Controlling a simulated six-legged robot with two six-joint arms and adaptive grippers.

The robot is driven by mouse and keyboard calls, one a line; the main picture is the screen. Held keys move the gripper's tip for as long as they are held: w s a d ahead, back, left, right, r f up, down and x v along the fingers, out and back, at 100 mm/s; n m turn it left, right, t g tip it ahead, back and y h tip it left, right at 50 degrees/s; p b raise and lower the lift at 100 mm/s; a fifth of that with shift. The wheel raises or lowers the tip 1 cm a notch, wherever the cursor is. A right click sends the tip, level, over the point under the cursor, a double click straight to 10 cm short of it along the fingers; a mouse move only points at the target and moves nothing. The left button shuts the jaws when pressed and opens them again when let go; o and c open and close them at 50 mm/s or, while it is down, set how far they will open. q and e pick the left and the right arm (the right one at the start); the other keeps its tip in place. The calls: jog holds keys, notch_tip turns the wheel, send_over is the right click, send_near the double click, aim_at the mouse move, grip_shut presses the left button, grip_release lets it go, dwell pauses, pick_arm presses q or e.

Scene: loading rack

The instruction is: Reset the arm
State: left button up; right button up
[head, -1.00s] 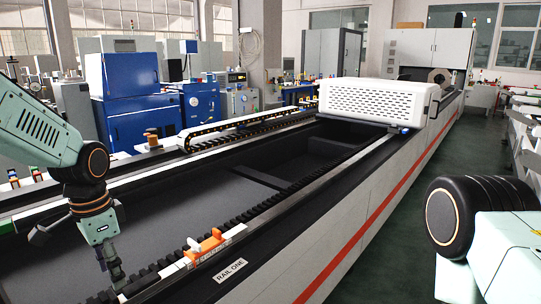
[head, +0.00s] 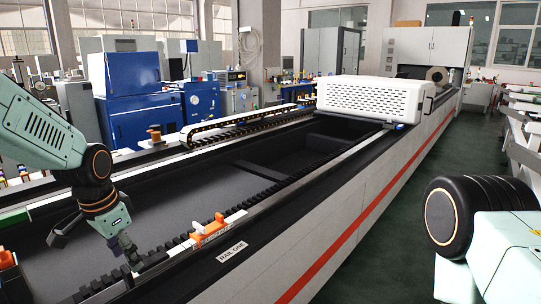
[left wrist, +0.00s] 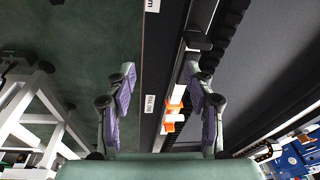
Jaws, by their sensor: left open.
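My left arm comes in from the left of the head view. Its gripper (head: 131,258) hangs over the near edge of the long machine bed, tilted down and to the right, left of an orange-and-white piece (head: 210,231) on the rail. In the left wrist view the two purple-padded fingers of my left gripper (left wrist: 160,73) are spread apart with nothing held between them. The orange-and-white piece (left wrist: 173,112) shows beyond the fingers there, nearer the right one. In the head view, part of my right arm shows at lower right; its gripper is out of frame.
The long machine bed (head: 220,190) with toothed rails runs away to the back right. A "RAIL ONE" label (head: 232,252) sits on its near side. A white perforated housing (head: 370,98) spans the bed. Blue machines (head: 128,95) stand behind.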

pick_arm(q)
jog(key=s+d+f+n+t+b, duration=0.2)
jog(key=s+d+f+n, duration=0.1)
jog(key=f, duration=0.6)
jog(key=s+d+f+n+t+b, duration=0.1)
jog(key=s+d+f+n, duration=0.15)
jog(key=f, duration=0.65)
jog(key=s+f+g+b, duration=0.1)
jog(key=s+f+b, duration=0.1)
jog(key=s+f, duration=0.4)
jog(key=s+d+f+n+g+b, duration=0.1)
jog(key=s+f, duration=0.5)
jog(key=s, duration=0.7)
jog(key=s+f+g+b, duration=0.2)
jog(key=s+f, duration=0.4)
jog(key=s, duration=0.3)
jog(key=shift+s+d+g+b, duration=0.3)
jog(key=shift+g+b, duration=0.1)
jog(key=shift+b, duration=0.15)
